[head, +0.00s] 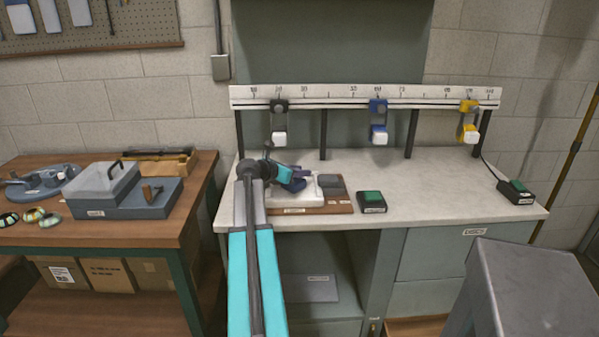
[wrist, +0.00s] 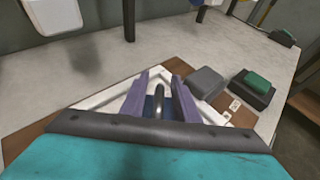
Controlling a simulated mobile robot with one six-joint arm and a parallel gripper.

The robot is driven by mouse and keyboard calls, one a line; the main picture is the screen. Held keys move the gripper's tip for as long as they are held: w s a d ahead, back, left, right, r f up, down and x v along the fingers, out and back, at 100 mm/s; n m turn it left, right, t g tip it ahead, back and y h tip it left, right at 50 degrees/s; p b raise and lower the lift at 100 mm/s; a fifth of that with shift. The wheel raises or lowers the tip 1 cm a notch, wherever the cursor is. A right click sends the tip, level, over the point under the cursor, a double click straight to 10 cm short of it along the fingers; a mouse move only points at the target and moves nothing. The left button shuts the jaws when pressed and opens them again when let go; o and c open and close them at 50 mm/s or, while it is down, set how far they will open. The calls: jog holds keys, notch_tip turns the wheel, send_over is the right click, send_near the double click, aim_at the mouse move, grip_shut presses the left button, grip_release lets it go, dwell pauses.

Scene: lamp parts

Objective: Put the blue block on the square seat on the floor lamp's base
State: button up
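My gripper (wrist: 160,78) has two purple fingers that stand apart over a white frame (wrist: 102,97) on a brown board. The gripper also shows in the head view (head: 298,183), low over the left of the bench. Dark blue surfaces and a black rounded piece show between the fingers near the palm. I cannot tell whether they belong to the gripper or to a block. No separate blue block is clear. I cannot make out a floor lamp base or a square seat; the fingers hide part of the frame.
A grey block (head: 331,183) and a black box with a green button (head: 372,202) stand right of the frame. Another button box (head: 516,192) is at the bench's right end. A ruler rail (head: 350,97) with hanging clamps crosses the back. The bench's middle is clear.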

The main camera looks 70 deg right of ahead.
jog(key=shift+r, duration=0.1)
jog(key=v, duration=1.2)
jog(key=shift+b, duration=0.3)
jog(key=shift+o, duration=0.4)
